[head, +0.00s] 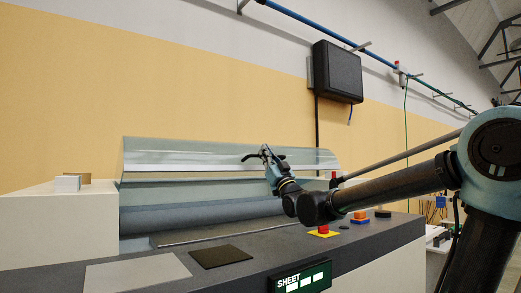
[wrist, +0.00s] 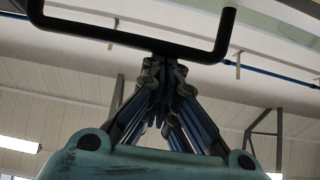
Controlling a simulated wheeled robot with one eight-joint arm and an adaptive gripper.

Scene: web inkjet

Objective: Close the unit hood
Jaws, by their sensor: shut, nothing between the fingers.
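The unit hood (head: 190,150) is a clear, pale panel tilted up along the back of the grey machine, with the roller bed below it uncovered. Its dark bar handle (head: 249,157) is on the right half of the panel. In the wrist view the black handle (wrist: 100,34) spans the top, bent up at both ends. My gripper (head: 266,153) is at the handle. In the wrist view my gripper (wrist: 164,62) is shut, its fingertips at the middle of the bar and seemingly just under it. I cannot tell whether they touch.
A small white box (head: 67,183) stands at left. A black wall box (head: 337,72) hangs above.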

